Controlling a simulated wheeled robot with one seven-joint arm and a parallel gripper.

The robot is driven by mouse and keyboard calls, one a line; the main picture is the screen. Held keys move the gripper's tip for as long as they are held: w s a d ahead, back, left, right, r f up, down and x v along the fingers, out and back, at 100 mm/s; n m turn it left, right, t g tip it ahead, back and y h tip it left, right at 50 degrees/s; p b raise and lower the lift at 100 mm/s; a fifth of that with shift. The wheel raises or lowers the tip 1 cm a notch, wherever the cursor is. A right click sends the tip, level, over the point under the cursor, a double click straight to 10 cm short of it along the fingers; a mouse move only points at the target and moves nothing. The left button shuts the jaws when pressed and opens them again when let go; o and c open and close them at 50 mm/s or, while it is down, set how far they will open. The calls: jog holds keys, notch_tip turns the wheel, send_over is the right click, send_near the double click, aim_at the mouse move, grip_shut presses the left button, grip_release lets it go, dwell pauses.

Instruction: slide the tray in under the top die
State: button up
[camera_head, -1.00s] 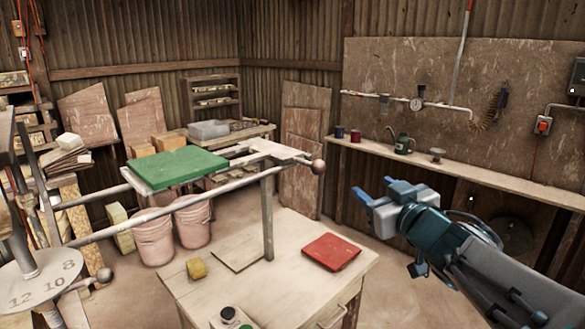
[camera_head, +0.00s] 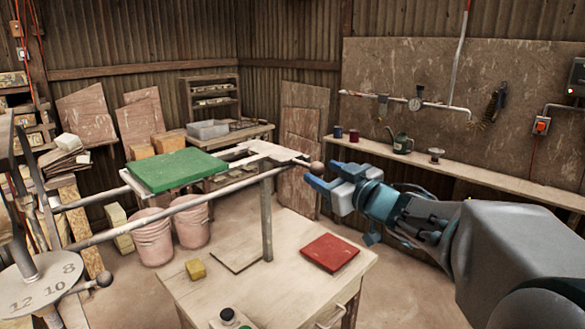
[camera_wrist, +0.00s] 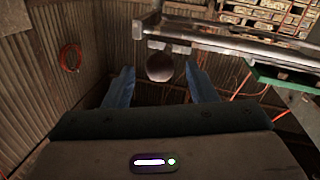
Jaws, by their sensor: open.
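The tray (camera_head: 130,182) carries a green slab (camera_head: 178,169) and rests on two metal rails, out to the right of the press. A round ball knob (camera_head: 317,167) is at the right end of the tray's handle. My gripper (camera_head: 323,174) is open at the knob. In the wrist view the knob (camera_wrist: 160,66) appears between the tips of the open fingers (camera_wrist: 160,82); whether they touch it I cannot tell. A grey press part (camera_head: 6,135) shows at the left edge, cut off; I cannot tell whether it is the top die.
A numbered disc (camera_head: 40,285) is at lower left. A wall shelf (camera_head: 480,180) with cans runs behind my arm.

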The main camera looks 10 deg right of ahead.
aim_at(322, 172)
jog(key=shift+x, duration=1.55)
grip_shut()
